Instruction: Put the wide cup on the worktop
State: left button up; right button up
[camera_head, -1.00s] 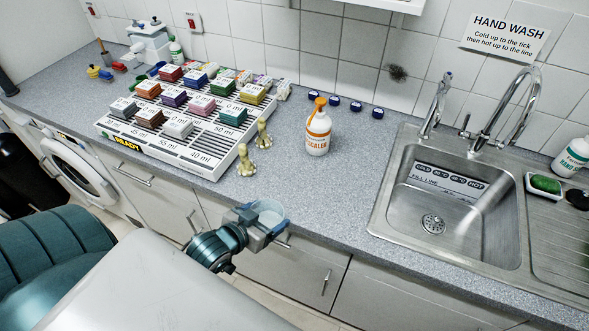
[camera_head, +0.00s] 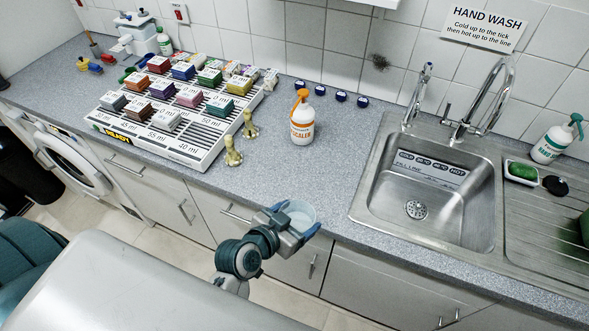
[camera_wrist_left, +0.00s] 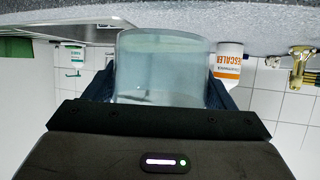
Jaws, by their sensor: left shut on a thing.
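The wide cup (camera_head: 299,214) is a clear, pale bluish vessel. My left gripper (camera_head: 291,221) is shut on it, near the front edge of the worktop (camera_head: 270,180). In the left wrist view the cup (camera_wrist_left: 163,68) fills the space between the two dark fingers (camera_wrist_left: 163,92). That view shows the scene upside down, with the grey worktop along the top. I cannot tell whether the cup touches the worktop. My right gripper is not in view.
A descaler bottle (camera_head: 302,120) stands behind the cup. Two brass fittings (camera_head: 233,152) stand to the left, beside a rack of coloured blocks (camera_head: 150,151). A steel sink (camera_head: 372,213) is to the right. The worktop between the bottle and its front edge is clear.

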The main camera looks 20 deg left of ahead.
pick_arm(q)
jog(key=w+b, duration=0.1)
jog(key=w, duration=0.4)
jog(key=w+a+f+b, duration=0.1)
jog(key=w, duration=0.3)
jog(key=w+a+b, duration=0.1)
jog(key=w+b, duration=0.1)
jog(key=w, duration=0.3)
jog(key=shift+w+a+f, duration=0.1)
jog(key=shift+w+f, duration=0.2)
jog(key=shift+w, duration=0.05)
notch_tip(320, 180, down, 4)
jog(key=b, duration=0.4)
jog(key=shift+r, duration=0.3)
jog(key=o, duration=1)
jog(key=b+v, duration=0.2)
jog(key=v, duration=1)
